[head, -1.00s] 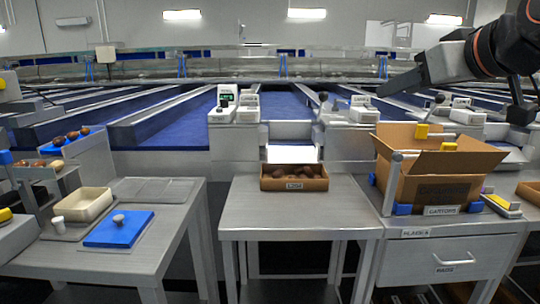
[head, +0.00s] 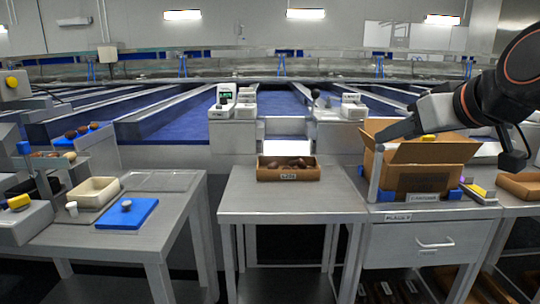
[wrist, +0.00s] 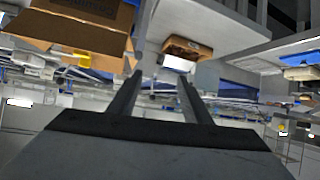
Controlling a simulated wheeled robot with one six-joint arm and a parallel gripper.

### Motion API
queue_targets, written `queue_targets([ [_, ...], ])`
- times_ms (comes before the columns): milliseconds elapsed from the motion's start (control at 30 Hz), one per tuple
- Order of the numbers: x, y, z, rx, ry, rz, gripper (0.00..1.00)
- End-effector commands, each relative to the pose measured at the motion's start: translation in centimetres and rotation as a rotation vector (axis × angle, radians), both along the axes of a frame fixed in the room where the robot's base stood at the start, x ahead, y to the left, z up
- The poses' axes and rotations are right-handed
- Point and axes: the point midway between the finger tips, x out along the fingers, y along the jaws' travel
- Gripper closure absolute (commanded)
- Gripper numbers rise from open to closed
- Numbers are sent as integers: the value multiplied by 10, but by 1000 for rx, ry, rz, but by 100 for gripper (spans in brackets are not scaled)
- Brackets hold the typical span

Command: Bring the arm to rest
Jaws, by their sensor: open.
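My gripper (head: 398,130) reaches in from the right in the head view, in front of the open cardboard carton (head: 426,170) on the right table. In the wrist view the two fingers of my gripper (wrist: 158,88) stand apart with nothing between them. Beyond them the wrist view shows a small brown box (wrist: 188,47), and the carton (wrist: 85,40) lies at its upper left. In the head view the gripper's fingertips overlap the carton's left flap; I cannot tell whether they touch.
A box of dates (head: 288,170) sits on the middle table (head: 290,200), whose front is clear. The left table holds a cream tray (head: 93,193) and a blue board (head: 127,213). A drawer unit (head: 430,242) stands under the carton. Blue conveyor lanes (head: 190,123) run behind.

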Motion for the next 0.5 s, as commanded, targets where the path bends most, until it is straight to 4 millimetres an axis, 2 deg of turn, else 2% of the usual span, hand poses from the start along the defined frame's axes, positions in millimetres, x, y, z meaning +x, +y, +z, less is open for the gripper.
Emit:
queue_targets([
  [167,-10,-4,-58,6,104,-28,56],
  [267,-21,-7,-103,8,187,-52,56],
  [500,-71,-21,-237,-1,437,-141,56],
])
